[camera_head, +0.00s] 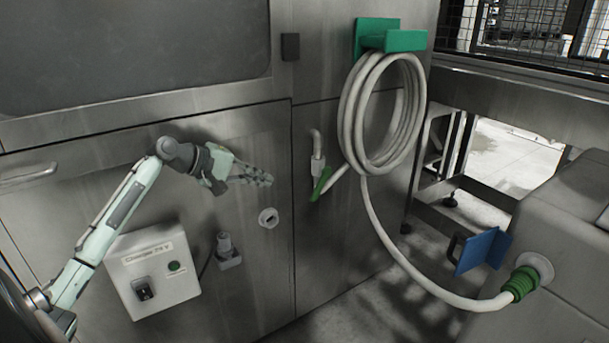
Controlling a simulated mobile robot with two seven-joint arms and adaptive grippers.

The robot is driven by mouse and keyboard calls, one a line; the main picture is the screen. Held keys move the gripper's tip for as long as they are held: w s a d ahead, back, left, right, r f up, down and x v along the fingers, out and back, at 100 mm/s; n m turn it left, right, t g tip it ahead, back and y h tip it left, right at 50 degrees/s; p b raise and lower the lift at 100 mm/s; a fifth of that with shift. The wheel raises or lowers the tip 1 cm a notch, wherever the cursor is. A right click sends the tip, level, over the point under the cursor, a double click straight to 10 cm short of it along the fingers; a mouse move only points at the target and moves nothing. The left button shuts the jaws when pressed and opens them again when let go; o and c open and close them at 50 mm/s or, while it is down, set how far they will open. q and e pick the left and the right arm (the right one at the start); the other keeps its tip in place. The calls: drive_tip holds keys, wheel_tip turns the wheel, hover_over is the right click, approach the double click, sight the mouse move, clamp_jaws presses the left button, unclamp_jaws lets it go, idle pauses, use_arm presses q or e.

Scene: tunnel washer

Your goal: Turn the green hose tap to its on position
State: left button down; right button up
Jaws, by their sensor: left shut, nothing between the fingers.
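The green tap handle (321,184) sits on a grey pipe fitting (317,150) on the steel wall, right of the panel seam. The handle slants, its lower end toward the left. A white hose (349,172) meets the tap's right side. My left gripper (268,180) is shut and empty, pointing right. In the picture it lies left of the green handle, with a clear gap between them. How far it is from the wall is hard to tell. My right gripper does not show.
The coiled hose (347,115) hangs on a green bracket (392,39) and runs down to a green connector (521,283). A blue plate (482,251) is beside that connector. A white switch box (153,268) and a grey socket (228,251) are below my left arm.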

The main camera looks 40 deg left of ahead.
sight(314, 192)
use_arm(q)
drive_tip(key=x, duration=1.5)
drive_tip(key=shift+w+a, duration=0.15)
drive_tip(key=shift+a, duration=0.15)
drive_tip(key=shift+f, duration=0.1)
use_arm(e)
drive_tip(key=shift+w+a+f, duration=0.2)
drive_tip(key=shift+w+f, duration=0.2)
use_arm(q)
drive_tip(key=shift+f, duration=0.1)
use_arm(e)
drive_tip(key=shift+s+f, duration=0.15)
